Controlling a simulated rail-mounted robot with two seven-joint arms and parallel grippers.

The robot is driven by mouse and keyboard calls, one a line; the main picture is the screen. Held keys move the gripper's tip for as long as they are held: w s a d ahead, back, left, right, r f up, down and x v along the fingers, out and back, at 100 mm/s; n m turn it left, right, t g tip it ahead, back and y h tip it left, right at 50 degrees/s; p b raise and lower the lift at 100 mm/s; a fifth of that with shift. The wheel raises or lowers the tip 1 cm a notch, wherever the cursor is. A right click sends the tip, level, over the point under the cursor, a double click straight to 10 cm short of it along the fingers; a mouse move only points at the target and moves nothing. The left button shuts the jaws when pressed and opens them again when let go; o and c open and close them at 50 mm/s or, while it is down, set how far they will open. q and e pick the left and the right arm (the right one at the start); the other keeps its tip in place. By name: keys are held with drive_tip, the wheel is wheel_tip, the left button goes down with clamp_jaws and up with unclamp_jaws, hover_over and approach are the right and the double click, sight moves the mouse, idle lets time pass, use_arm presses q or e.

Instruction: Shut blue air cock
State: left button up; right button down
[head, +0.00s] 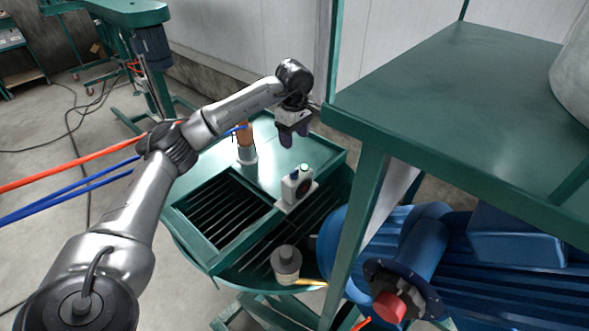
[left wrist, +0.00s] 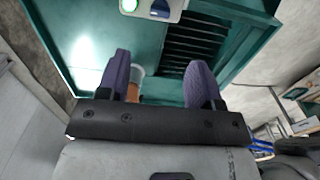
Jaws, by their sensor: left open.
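My left gripper (head: 295,139) is open and empty, with purple fingers pointing down above the green table. It is right of an orange upright cylinder (head: 246,136) with a grey base. A thin blue piece (head: 238,129) shows beside this cylinder, partly behind my arm; I cannot tell whether it is the air cock or its handle position. In the left wrist view, the open fingers (left wrist: 160,82) frame a bit of the orange cylinder (left wrist: 134,90), mostly hidden behind the gripper. My right gripper is not in view.
A white control box (head: 297,186) with a green button stands on the green table (head: 282,151) by dark slats. A grey capped pot (head: 286,264) is in front. A green frame post (head: 357,235) and blue motor (head: 423,235) stand right. Red and blue hoses (head: 75,190) cross left.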

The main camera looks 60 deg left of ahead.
sight(294, 171)
use_arm(q)
wheel_tip(294, 171, down, 12)
drive_tip(key=shift+r, duration=0.1)
drive_tip(key=shift+f, duration=0.55)
drive_tip(key=c, duration=0.9)
drive_tip(key=shift+c, duration=0.2)
